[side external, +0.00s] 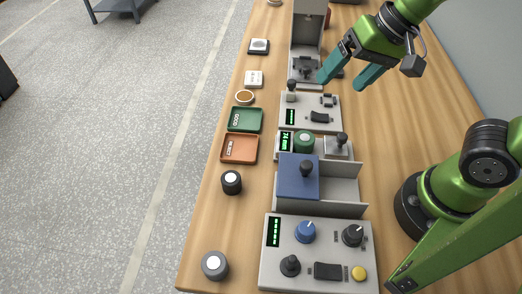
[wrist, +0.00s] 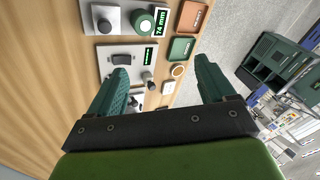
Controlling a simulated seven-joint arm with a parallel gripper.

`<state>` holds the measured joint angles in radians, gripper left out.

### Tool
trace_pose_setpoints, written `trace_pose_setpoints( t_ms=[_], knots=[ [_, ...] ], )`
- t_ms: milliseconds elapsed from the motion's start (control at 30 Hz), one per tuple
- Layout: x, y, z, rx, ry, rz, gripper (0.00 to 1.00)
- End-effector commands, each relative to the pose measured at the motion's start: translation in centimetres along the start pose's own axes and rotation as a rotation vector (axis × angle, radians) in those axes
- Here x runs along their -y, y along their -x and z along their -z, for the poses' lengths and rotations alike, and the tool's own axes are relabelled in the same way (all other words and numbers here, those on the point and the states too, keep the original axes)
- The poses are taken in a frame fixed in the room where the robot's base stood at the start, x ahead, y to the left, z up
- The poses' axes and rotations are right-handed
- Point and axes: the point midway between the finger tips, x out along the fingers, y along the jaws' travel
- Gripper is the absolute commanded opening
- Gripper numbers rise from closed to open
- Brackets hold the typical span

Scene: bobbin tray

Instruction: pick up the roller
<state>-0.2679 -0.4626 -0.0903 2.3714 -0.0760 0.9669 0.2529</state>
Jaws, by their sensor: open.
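My gripper (side external: 342,84) is open and empty, above the right side of the bench near the far control panel. In the wrist view its two teal fingers (wrist: 161,62) stand wide apart. No piece is plainly recognisable as the roller. A small upright piece with a dark top (side external: 291,90) stands at the far panel's left corner; it seems to be the one between the fingers in the wrist view (wrist: 148,78). A black cylinder with a white top (side external: 231,182) and a grey one (side external: 214,265) stand on the bench's left side.
A green tray (side external: 259,119), an orange tray (side external: 254,149) and a wooden ring (side external: 244,97) lie along the left edge. A blue-topped box with a black knob (side external: 291,185) and the near control panel (side external: 305,266) fill the middle. Bare wood lies right of the panels.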

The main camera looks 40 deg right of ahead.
Motion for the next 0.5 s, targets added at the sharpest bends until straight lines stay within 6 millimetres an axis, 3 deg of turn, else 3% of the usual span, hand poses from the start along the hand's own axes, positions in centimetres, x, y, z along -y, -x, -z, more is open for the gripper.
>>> trace_pose_setpoints(
  t_ms=[233, 500],
  knots=[
    [2.2, -3.6, 0.3, 0.114, -0.568, -0.204, 0.83],
    [3.2, -5.7, 1.2, -0.018, -1.27, -0.423, 0.83]
  ],
)
